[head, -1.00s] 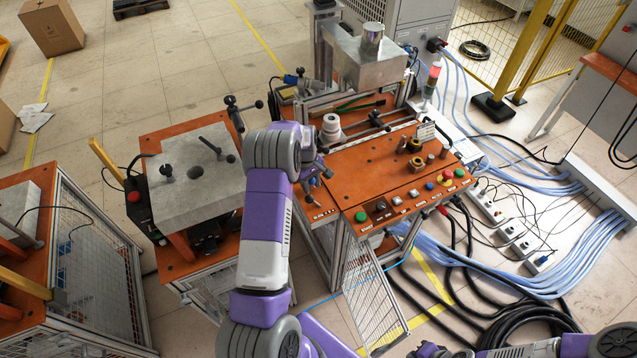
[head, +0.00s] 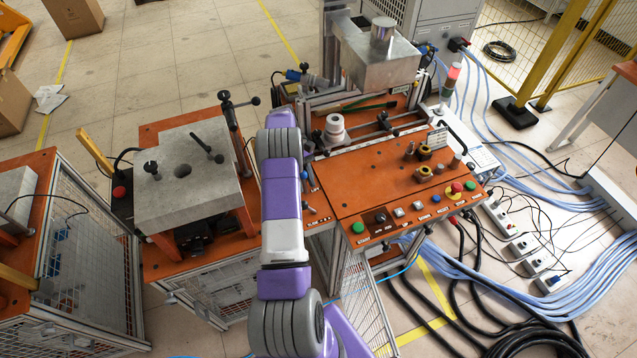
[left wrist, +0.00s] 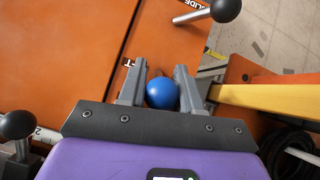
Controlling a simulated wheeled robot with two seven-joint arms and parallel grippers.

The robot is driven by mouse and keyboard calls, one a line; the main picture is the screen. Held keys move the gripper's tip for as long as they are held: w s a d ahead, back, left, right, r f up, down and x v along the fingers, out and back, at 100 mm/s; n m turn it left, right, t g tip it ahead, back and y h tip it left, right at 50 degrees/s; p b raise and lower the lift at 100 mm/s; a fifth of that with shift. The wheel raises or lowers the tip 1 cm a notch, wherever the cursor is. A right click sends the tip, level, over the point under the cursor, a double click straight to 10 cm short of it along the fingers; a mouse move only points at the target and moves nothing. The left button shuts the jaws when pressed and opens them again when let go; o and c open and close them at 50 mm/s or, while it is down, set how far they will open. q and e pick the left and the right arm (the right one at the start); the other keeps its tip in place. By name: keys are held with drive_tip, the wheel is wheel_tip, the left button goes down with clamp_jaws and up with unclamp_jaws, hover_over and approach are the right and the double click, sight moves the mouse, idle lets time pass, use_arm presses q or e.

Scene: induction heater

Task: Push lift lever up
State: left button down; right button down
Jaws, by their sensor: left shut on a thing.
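A blue ball knob (left wrist: 161,93) sits between the two grey fingers of my left gripper (left wrist: 160,86) in the left wrist view. The fingers are shut on the knob, one on each side. The shaft below the knob is hidden. An orange panel next to it bears a label ending in "T" (left wrist: 128,62). In the head view my left arm (head: 283,190) reaches to the left edge of the orange control table (head: 375,185), and the arm hides most of the gripper. My right gripper is not in view.
A black-knobbed lever (left wrist: 226,8) stands close above the gripper, and another black knob (left wrist: 17,125) is at the left. A yellow bar (left wrist: 265,95) runs at the right. A grey block (head: 187,205) on a second orange stand is left of my arm.

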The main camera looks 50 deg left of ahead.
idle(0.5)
use_arm(q)
drive_tip(key=c, duration=0.9)
unclamp_jaws()
drive_tip(key=shift+f, duration=0.15)
